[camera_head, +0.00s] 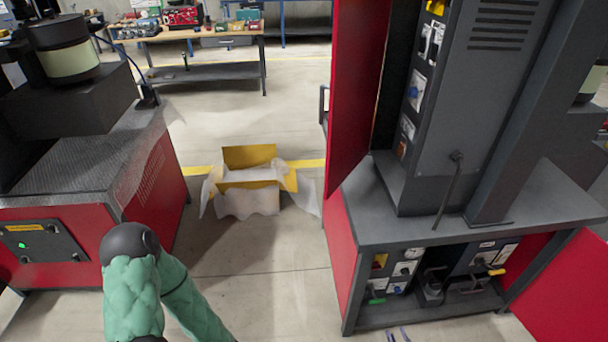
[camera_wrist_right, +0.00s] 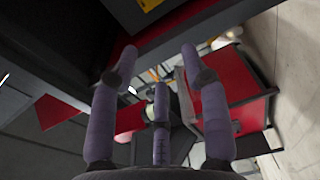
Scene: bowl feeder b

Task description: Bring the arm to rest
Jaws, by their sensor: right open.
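My right gripper (camera_wrist_right: 159,60) shows in the right wrist view with its purple-grey fingers spread apart. It is open and nothing is between the fingers. In the head view only the tips of the right gripper (camera_head: 398,334) show at the bottom edge, in front of the red and grey machine bench (camera_head: 470,228). A green padded arm of mine (camera_head: 134,295) with a dark joint rises at the lower left of the head view. My left gripper is not in view.
A red machine with a dark patterned top (camera_head: 80,165) stands at left. A yellow box with whitish sheeting (camera_head: 249,185) is on the floor between the machines. An open red door (camera_head: 355,95) stands at centre right. A workbench (camera_head: 205,72) is farther back.

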